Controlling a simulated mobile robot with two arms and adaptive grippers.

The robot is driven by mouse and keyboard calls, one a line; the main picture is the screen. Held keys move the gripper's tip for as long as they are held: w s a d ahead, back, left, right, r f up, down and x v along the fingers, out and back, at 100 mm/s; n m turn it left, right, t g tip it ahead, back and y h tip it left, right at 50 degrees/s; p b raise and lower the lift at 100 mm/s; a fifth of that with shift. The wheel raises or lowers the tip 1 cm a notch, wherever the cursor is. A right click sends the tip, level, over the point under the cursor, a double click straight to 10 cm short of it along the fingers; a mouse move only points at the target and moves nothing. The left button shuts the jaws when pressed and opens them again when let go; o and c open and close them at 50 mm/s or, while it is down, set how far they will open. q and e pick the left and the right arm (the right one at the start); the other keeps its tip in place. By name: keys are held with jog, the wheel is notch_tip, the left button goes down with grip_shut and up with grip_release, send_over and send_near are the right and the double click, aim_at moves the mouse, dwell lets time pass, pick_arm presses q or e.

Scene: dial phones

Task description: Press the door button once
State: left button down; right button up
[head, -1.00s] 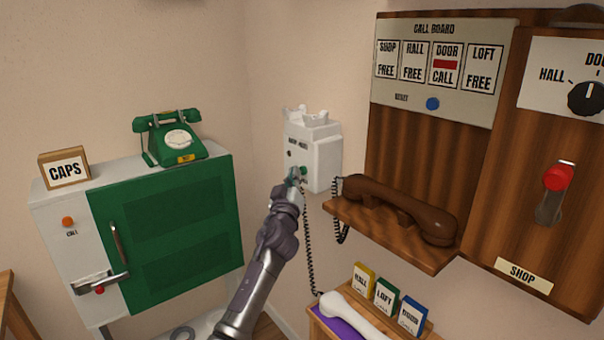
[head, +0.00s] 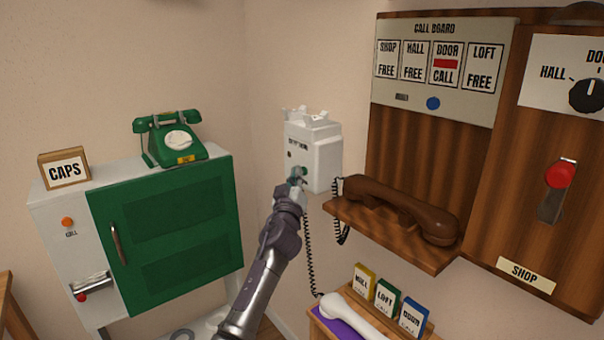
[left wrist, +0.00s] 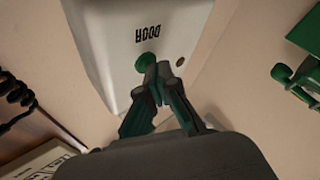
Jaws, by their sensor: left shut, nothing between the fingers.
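The white door phone box (head: 318,155) hangs on the wall near the corner, with a round green button on its front. In the left wrist view the box (left wrist: 110,45) carries the word DOOR, seen upside down, and the green button (left wrist: 147,61) lies right by my fingertips. My left gripper (head: 297,175) is shut and empty at the box's front; its fingers (left wrist: 158,75) partly overlap the button's edge. I cannot tell whether they touch it. On the call board (head: 445,103) the DOOR window shows a red flag and CALL. My right gripper is not in view.
A brown handset (head: 400,205) rests on a wooden shelf to the right. Below it are a white handset (head: 352,315) and several labelled cards. A green phone (head: 172,138) stands on the green-doored cabinet (head: 165,235) at left. A curly cord hangs beside my arm.

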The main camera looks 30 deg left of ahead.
pick_arm(q)
jog(key=shift+s, duration=0.15)
jog(key=shift+s+a+p, duration=0.3)
jog(key=shift+s+p, duration=0.05)
jog(key=shift+s, duration=0.25)
jog(key=s, duration=0.1)
jog(key=s+a+p, duration=0.1)
jog(key=s, duration=0.1)
jog(key=s+a+p, duration=0.1)
jog(key=shift+s, duration=0.35)
jog(key=shift+f, duration=0.1)
dwell(0.7)
